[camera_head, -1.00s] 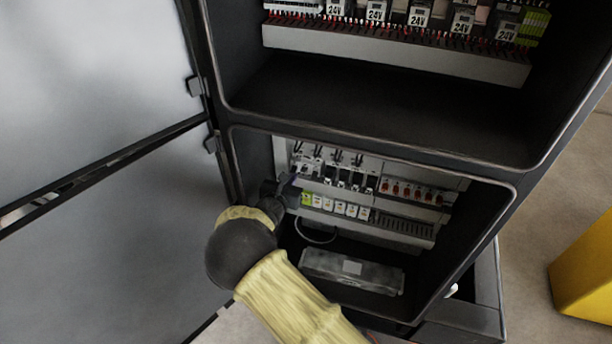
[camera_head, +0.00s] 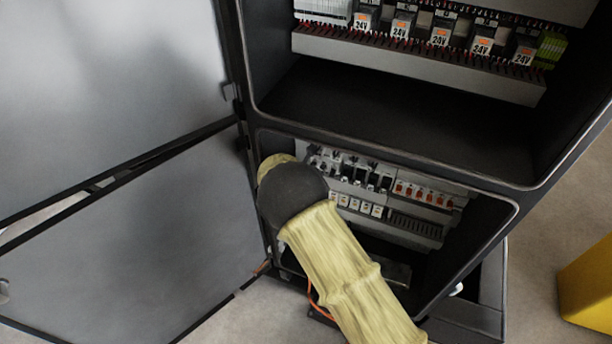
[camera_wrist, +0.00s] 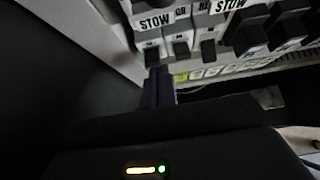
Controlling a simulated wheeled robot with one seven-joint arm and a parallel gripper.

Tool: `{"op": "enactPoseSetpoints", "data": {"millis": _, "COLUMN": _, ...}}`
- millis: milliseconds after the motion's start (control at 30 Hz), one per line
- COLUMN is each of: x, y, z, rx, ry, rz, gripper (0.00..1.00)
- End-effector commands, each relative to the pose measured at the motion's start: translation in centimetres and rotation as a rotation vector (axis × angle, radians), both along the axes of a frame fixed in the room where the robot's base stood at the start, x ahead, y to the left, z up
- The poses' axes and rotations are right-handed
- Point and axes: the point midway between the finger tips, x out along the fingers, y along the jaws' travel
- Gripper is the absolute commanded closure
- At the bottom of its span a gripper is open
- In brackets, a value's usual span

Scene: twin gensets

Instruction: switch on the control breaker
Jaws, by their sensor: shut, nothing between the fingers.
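A row of breakers (camera_head: 350,172) sits in the lower compartment of the open cabinet. In the wrist view, close up, are a black switch (camera_wrist: 151,54) under a "STOW" label, smaller switches (camera_wrist: 181,48) beside it, and larger black handles (camera_wrist: 250,35) to the right. I cannot tell for certain which is the control breaker, or its state. My gripper (camera_wrist: 159,74) is shut and empty, its tips just below the leftmost switch. Whether they touch it is unclear.
Red-marked breakers (camera_head: 425,190) sit to the right, and a row of white terminals (camera_head: 358,206) lies below. The cabinet frame (camera_head: 400,165) surrounds the opening closely. The open door (camera_head: 130,235) stands at left. A yellow block (camera_head: 588,285) stands on the floor at right.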

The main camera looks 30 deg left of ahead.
Motion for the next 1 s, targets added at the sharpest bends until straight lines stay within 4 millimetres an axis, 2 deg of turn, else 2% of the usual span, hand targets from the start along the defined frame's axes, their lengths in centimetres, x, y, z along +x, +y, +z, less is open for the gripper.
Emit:
{"op": "enactPoseSetpoints", "data": {"millis": 500, "x": 0.0, "y": 0.1, "z": 1.8, "rx": 0.002, "ry": -0.005, "rz": 0.000, "gripper": 1.00}}
{"op": "enactPoseSetpoints", "data": {"millis": 833, "x": 0.3, "y": 0.2, "z": 2.4, "rx": 0.005, "ry": -0.014, "rz": 0.000, "gripper": 1.00}}
{"op": "enactPoseSetpoints", "data": {"millis": 1000, "x": -0.3, "y": 0.2, "z": 2.9, "rx": 0.006, "ry": -0.016, "rz": 0.000, "gripper": 1.00}}
